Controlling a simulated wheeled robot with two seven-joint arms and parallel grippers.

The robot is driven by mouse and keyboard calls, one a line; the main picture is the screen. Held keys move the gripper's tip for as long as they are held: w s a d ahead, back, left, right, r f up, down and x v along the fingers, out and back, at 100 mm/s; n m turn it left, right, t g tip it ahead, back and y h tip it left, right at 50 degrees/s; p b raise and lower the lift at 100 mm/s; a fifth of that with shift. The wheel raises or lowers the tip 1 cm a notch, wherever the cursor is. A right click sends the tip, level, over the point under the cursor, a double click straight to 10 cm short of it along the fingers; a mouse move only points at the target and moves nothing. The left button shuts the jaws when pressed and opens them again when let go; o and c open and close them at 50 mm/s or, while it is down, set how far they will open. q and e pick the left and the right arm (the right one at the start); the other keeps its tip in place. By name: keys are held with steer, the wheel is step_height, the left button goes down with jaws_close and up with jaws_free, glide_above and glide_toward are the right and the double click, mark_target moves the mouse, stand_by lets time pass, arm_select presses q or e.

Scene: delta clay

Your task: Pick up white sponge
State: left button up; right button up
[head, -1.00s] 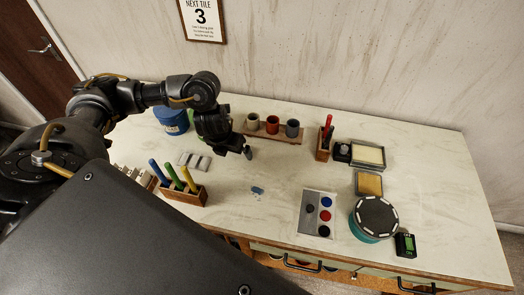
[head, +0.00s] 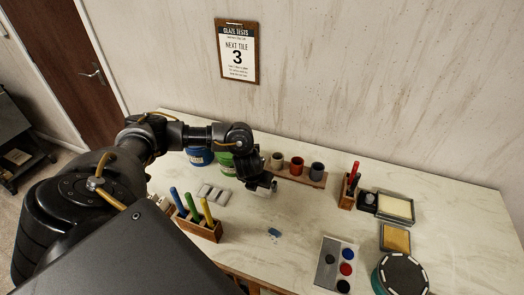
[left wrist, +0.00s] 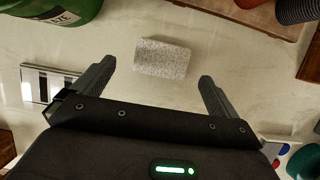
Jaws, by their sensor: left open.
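The white sponge (left wrist: 162,58) is a pale speckled block lying flat on the table in the left wrist view. My left gripper (left wrist: 156,72) is open, with one finger to each side of the sponge in the picture. The sponge sits slightly beyond the line between the fingertips, and nothing is held. In the head view my left gripper (head: 265,184) hangs over the table in front of the row of cups, and it mostly hides the sponge there. My right gripper is in neither view.
A green tub (left wrist: 68,18) and a wooden cup rack (left wrist: 262,18) stand beyond the sponge. A wooden holder with coloured tools (head: 202,228) is nearer me. A small blue piece (head: 274,232) lies on the pale table (head: 300,215). A paint sheet (head: 336,265) lies at right.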

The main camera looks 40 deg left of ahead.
mark_target(262, 189)
arm_select(q)
steer(key=x, duration=0.4)
steer(key=shift+w+f, duration=0.2)
steer(key=shift+d, duration=0.1)
steer(key=c, duration=1.1)
steer(key=shift+o, duration=0.2)
steer(key=shift+r, duration=0.15)
